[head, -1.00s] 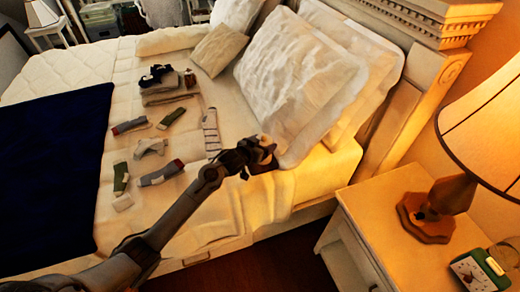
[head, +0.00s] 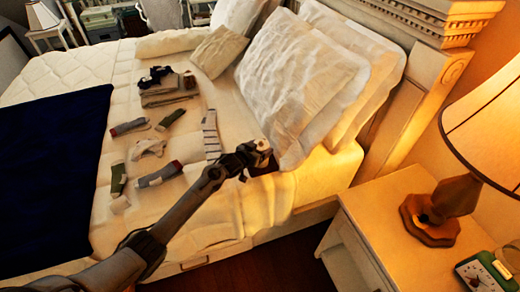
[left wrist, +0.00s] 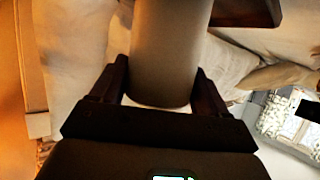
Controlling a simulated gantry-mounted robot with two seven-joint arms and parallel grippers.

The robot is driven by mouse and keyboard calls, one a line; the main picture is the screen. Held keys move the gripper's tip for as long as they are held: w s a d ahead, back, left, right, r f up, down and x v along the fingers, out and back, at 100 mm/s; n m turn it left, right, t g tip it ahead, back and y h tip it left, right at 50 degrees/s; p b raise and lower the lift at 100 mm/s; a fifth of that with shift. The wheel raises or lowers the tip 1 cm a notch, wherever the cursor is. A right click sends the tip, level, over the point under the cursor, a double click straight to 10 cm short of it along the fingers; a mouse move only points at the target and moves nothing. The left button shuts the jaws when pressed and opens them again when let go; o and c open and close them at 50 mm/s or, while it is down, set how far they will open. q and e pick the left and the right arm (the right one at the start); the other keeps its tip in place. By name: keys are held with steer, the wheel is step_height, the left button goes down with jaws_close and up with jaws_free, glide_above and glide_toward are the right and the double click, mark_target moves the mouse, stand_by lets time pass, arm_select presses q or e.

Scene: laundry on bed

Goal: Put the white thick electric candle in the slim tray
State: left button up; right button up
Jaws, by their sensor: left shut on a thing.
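In the left wrist view a thick, smooth, pale-grey cylinder (left wrist: 168,52), apparently the white electric candle, stands between the two fingers of my left gripper (left wrist: 160,88). The fingers are shut on its sides. In the head view my left gripper (head: 258,160) is at the near edge of the bed, beside the large pillows; the candle is mostly hidden there by the gripper. A dark brown piece (left wrist: 246,11) shows just beside the candle in the left wrist view; I cannot tell whether it is the slim tray. My right gripper is out of view.
Several socks (head: 156,175) and folded clothes (head: 168,92) lie on the bed left of my arm. Large pillows (head: 300,85) lean at the headboard.

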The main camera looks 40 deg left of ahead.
arm_select(q)
steer(key=o, duration=1.1)
steer(key=shift+f, duration=0.1)
steer(key=shift+s+r, duration=0.3)
steer(key=a+p+v, duration=0.1)
steer(key=p+v, duration=0.2)
steer(key=v, duration=0.7)
steer(key=s+d+f+m+g, duration=0.1)
steer(key=s+d+f+g, duration=0.15)
steer(key=s+d, duration=0.5)
steer(key=s+d+f+g, duration=0.25)
steer(key=s+d, duration=0.35)
steer(key=s, duration=0.3)
steer(key=s+d+r+g, duration=0.1)
steer(key=s+d, duration=0.1)
steer(key=s, duration=0.3)
steer(key=s+d+r+m+g, duration=0.1)
steer(key=s+d+g, duration=0.1)
steer(key=s, duration=0.4)
steer(key=s+d+r+g+h, duration=0.1)
steer(key=s+d, duration=0.2)
steer(key=s, duration=0.2)
steer(key=shift+s+d+m+g, duration=0.3)
steer(key=shift+g, duration=0.1)
steer(key=shift+r, duration=0.2)
